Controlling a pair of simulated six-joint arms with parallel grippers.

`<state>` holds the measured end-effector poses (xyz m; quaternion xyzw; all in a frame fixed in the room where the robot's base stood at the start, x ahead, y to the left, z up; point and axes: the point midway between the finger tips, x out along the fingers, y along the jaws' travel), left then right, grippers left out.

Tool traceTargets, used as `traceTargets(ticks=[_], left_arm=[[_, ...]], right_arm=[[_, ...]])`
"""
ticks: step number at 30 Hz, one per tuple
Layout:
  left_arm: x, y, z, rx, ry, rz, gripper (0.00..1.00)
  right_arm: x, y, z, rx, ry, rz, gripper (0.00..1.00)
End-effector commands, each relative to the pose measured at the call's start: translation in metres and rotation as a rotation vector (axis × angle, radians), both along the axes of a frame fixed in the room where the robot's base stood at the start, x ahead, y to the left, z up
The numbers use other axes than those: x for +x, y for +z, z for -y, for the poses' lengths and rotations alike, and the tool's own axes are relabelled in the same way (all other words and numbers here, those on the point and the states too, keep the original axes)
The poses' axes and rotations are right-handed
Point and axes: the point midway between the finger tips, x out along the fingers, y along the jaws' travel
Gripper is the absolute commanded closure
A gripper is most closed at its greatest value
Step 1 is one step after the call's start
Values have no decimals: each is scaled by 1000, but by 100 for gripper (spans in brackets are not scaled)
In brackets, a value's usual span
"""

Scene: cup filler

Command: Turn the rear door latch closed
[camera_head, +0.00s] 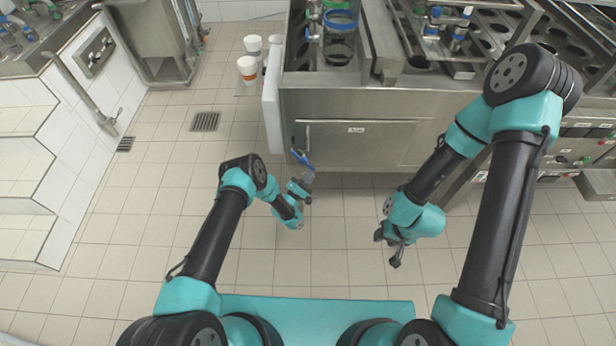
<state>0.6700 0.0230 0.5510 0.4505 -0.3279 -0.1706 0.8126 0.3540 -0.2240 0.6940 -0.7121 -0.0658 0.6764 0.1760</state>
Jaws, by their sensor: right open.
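The steel filling machine (350,150) stands ahead, with a pale upright panel (272,100) along its left side. I cannot tell whether this panel is the rear door. A small blue piece (300,157), perhaps the latch handle, shows at the machine's lower left corner. My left gripper (303,184) is just below this blue piece, close to the machine front. Whether they touch, and whether its jaws are open, is too small to tell. My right gripper (390,252) is open and empty over the floor, pointing down, away from the machine.
White and orange cups (248,69) stand left of the panel. A steel sink unit (158,45) is at the back left, and a tiled step (30,190) runs along the left. A floor drain (205,121) lies in open floor. Cup racks (475,30) fill the back right.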

Motion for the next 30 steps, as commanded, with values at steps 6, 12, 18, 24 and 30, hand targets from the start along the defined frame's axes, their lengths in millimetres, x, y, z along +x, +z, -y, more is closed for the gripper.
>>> traceTargets(ticks=[6,12,18,24,30], left_arm=[[0,2,8,1,-1,0,100],[1,8,19,1,-2,0,100],[1,16,32,1,-2,0,100],[2,28,42,0,-2,1,100],[2,38,50,0,-1,1,100]], right_arm=[[0,0,0,0,0,0,57],[0,0,0,0,0,0,57],[0,0,0,0,0,0,57],[0,0,0,0,0,0,57],[0,0,0,0,0,0,57]])
